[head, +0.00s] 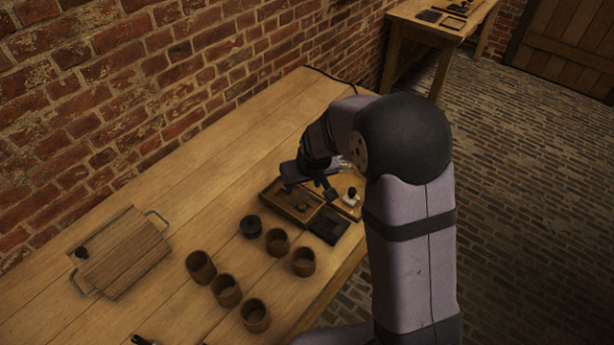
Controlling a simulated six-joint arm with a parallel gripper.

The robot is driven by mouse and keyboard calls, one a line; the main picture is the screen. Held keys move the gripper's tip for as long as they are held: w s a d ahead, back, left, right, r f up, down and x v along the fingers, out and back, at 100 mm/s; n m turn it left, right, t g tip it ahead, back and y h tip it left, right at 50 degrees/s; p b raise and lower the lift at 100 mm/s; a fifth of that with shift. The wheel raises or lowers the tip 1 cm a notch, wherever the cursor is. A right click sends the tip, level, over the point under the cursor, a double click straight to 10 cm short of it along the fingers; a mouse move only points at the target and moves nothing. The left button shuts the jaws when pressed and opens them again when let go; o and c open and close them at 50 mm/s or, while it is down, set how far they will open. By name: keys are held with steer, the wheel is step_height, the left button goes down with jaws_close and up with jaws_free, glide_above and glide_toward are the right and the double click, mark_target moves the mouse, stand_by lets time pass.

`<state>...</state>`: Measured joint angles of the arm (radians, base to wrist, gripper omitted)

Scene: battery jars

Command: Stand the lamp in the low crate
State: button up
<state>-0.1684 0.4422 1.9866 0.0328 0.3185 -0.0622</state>
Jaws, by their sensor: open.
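A shallow wooden crate (276,203) sits on the table toward its right edge, below my gripper. My gripper (328,193) is above the crate's right side, with its jaws open and pointing down. A small pale piece with a dark top (351,196) stands just right of my gripper. A clear, glassy shape (345,164) shows behind my wrist, partly hidden by my arm. I cannot tell which of these is the lamp. A small dark item lies inside the crate, too small to make out.
A dark square tray (330,226) sits in front of the crate. A wooden board (123,253) with metal handles lies at far left. The table between board and crate is mostly clear.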

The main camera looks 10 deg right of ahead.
steer(key=v, duration=0.7)
steer(key=shift+b, duration=0.45)
steer(key=s+d+f+g, duration=0.1)
steer(key=s+d, duration=0.1)
steer(key=s, duration=0.5)
steer(key=s+d+f+m+g, duration=0.1)
steer(key=s+d+f+g, duration=0.1)
steer(key=s, duration=0.6)
steer(key=s+d+f+m+g, duration=0.1)
steer(key=s+d, duration=0.3)
steer(key=s, duration=0.3)
steer(key=shift+s+f+g+h, duration=0.3)
steer(key=shift+s+f+h, duration=0.05)
steer(key=shift+f+h, duration=0.05)
steer(key=shift+a, duration=0.1)
